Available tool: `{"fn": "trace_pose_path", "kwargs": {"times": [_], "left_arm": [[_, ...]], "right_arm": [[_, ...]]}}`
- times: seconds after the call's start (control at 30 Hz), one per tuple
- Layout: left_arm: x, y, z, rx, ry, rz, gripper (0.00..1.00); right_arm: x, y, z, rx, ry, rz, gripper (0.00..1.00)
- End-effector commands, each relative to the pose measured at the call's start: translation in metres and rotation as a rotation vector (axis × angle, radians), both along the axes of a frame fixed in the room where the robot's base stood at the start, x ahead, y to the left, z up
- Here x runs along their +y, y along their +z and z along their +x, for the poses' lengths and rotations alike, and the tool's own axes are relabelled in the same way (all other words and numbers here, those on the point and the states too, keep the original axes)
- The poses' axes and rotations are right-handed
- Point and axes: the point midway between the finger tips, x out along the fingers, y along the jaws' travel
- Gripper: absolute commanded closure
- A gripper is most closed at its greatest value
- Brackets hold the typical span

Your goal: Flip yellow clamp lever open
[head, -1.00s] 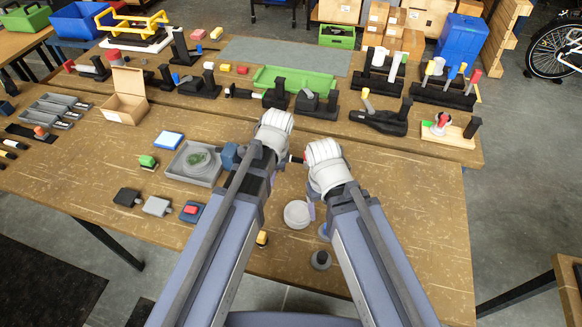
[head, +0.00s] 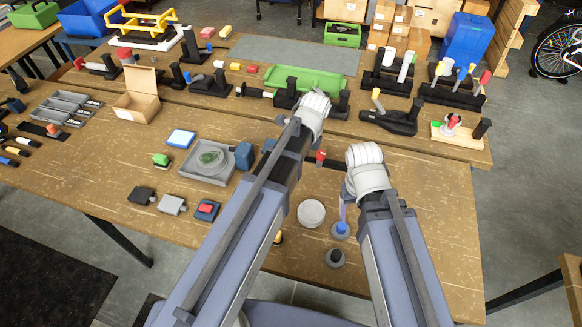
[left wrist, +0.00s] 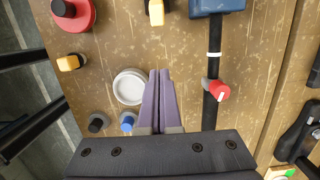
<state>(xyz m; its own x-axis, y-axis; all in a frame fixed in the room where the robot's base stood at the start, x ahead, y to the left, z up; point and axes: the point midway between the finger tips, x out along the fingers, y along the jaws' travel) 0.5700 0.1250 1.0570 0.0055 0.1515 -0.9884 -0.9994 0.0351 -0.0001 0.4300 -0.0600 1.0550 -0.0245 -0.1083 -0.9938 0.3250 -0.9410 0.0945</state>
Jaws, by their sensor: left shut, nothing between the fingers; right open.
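The yellow clamp lever (head: 377,99) stands up from a long black clamp base (head: 396,120) on the rear bench, right of centre in the head view. A black base (left wrist: 292,138), probably the same one, is cut off at the right edge of the left wrist view. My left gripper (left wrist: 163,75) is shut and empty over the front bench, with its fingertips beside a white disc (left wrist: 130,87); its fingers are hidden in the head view. My right gripper (head: 342,213) hangs over the front bench, nearer than the clamp. One purple finger shows. Both grippers are apart from the lever.
A red-topped fixture (head: 450,126) stands right of the clamp. Racks (head: 452,95) stand behind it. The front bench's right part is clear.

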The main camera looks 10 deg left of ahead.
Motion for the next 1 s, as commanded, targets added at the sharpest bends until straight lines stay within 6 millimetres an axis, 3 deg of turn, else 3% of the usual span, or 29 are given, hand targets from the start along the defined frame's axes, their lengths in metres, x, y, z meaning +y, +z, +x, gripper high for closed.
{"fn": "trace_pose_path", "kwargs": {"times": [0.27, 0.93, 1.0], "left_arm": [[0.003, -0.023, 0.000, 0.000, 0.001, 0.000, 1.00], [0.015, -0.104, 0.000, 0.000, 0.001, 0.000, 1.00], [0.026, -0.088, 0.001, 0.000, 0.005, 0.000, 1.00]], "right_arm": [[0.000, -0.023, 0.000, 0.000, 0.003, -0.001, 0.28], [0.000, -0.104, 0.000, 0.000, 0.001, -0.001, 0.28], [0.000, -0.088, 0.000, 0.000, 0.001, -0.001, 0.28]]}}
